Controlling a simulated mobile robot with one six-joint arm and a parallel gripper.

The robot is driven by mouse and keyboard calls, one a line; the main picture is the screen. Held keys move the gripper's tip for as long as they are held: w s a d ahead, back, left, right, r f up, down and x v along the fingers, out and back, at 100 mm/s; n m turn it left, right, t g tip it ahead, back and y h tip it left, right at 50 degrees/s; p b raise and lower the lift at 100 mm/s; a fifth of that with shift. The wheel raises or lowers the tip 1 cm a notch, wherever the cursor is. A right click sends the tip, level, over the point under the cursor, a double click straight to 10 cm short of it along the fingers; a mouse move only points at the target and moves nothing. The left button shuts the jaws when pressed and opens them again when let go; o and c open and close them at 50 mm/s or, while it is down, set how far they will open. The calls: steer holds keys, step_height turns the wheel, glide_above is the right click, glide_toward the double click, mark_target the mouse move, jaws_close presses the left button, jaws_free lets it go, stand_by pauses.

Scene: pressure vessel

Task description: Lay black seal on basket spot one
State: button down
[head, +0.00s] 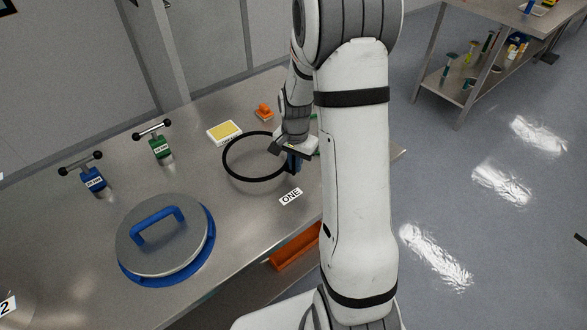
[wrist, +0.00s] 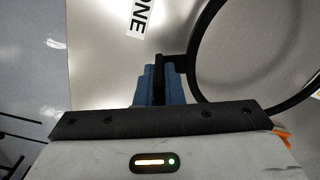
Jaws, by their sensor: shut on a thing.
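The black seal (head: 226,168) is a thin black ring, seen over the metal table near the "ONE" label (head: 290,197). My gripper (head: 293,160) is shut on the ring's right side, at a small black tab. The wrist view shows the blue fingers of my gripper (wrist: 159,84) closed on that tab, with the ring (wrist: 193,62) curving off to the right. The "ONE" label also shows in the wrist view (wrist: 140,18), left of the ring. I cannot tell whether the ring touches the table. My arm hides part of the table's right side.
A round metal lid (head: 160,252) with a blue handle lies at the front left. A blue clamp (head: 93,180) and a green clamp (head: 160,149) stand behind it. A yellow-topped block (head: 225,133) and an orange piece (head: 264,112) lie behind the ring. A shelved bench (head: 462,95) stands at far right.

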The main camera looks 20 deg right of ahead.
steer(key=shift+f, duration=1.7)
steer(key=shift+f, duration=0.2)
steer(key=c, duration=1.5)
jaws_free()
steer(key=shift+r, duration=0.1)
steer(key=shift+c, duration=0.2)
